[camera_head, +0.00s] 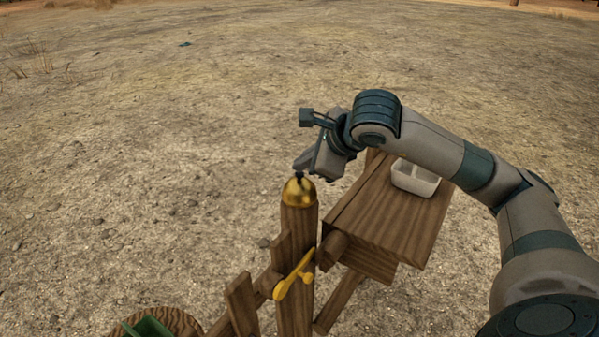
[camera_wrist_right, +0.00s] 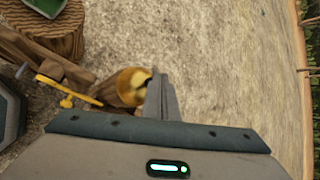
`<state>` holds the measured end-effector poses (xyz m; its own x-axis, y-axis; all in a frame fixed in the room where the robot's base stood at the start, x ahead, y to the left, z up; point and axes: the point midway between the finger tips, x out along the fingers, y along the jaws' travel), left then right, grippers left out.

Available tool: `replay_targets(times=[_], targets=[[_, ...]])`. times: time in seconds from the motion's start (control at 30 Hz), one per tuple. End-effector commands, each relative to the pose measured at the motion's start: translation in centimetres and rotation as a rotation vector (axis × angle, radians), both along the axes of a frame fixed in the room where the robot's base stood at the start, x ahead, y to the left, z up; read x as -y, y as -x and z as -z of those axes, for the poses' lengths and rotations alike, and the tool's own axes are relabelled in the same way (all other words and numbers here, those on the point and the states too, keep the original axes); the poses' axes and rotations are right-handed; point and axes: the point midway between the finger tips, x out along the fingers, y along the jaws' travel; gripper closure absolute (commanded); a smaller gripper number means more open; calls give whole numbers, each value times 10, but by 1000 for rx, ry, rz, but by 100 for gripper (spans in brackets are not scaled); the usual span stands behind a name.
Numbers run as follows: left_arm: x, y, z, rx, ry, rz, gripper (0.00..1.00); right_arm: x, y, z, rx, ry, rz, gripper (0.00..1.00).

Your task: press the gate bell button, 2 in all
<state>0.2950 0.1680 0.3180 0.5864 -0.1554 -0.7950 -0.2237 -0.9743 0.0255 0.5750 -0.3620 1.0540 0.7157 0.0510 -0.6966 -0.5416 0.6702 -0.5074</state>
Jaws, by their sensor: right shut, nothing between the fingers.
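The gate bell is a brass dome (camera_head: 298,192) on top of a wooden post (camera_head: 297,240), with a small dark button (camera_head: 298,176) at its top. My right gripper (camera_head: 299,170) is shut and empty, its fingertips at or just above the button; I cannot tell whether they touch it. In the right wrist view the brass dome (camera_wrist_right: 132,86) is partly hidden behind the shut fingers (camera_wrist_right: 160,95), and the button is not clear there. My left gripper is in neither view.
A yellow latch handle (camera_head: 294,276) sits on the post below the bell. A stump with a green tray (camera_head: 148,327) is at the lower left. Open dry ground lies beyond.

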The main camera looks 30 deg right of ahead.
Motion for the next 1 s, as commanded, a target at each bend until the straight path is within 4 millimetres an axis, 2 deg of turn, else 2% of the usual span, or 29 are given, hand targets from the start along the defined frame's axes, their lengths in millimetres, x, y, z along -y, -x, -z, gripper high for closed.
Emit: replay_targets(times=[0.7,1.0], targets=[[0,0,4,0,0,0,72,0,0,3,-1,0,0,100],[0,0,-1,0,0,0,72,0,0,-7,0,0,0,100]])
